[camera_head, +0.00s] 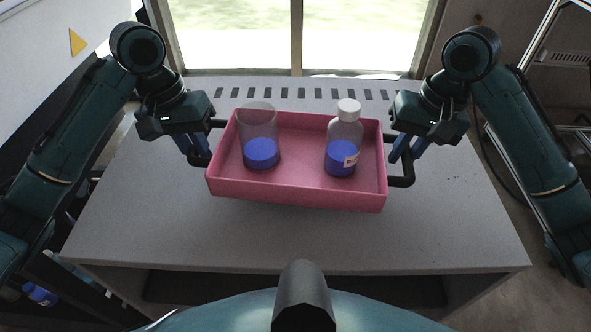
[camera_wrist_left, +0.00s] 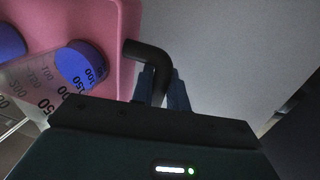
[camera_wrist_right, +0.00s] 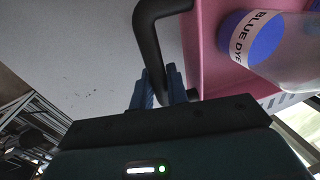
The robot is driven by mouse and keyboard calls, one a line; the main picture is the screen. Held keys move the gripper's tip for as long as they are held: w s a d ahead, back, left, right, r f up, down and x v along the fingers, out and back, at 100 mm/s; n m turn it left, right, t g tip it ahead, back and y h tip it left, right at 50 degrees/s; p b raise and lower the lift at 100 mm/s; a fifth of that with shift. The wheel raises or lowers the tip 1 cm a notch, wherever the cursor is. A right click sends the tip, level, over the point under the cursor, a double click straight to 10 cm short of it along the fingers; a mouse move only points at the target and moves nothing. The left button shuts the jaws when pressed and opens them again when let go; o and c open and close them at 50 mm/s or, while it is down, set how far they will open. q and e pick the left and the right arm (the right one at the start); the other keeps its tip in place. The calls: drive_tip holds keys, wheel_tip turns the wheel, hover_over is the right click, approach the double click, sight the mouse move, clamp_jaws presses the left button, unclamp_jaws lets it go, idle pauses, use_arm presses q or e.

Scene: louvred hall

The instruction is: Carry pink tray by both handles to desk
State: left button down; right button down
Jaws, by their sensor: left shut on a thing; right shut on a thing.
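The pink tray (camera_head: 290,198) is held over the grey desk (camera_head: 300,240), slightly tilted in the head view, its right side a little lower. Whether its base touches the desk I cannot tell. A clear beaker with blue liquid (camera_head: 261,150) and a white-capped bottle with blue liquid (camera_head: 343,155) stand upright in it. My left gripper (camera_head: 199,155) is shut on the left black handle (camera_wrist_left: 150,58). My right gripper (camera_head: 402,158) is shut on the right black handle (camera_wrist_right: 150,40). The bottle's label reads "BLUE DYE" in the right wrist view (camera_wrist_right: 252,35).
A row of dark slots (camera_head: 300,94) runs along the desk's back edge below a window (camera_head: 350,40). The desk top is bare around the tray. A blue-labelled bottle (camera_head: 40,294) lies low at the left. A metal rack stands at the right.

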sight(392, 187)
use_arm(q)
drive_tip(key=shift+f, duration=0.45)
use_arm(e)
drive_tip(key=shift+f, duration=0.4)
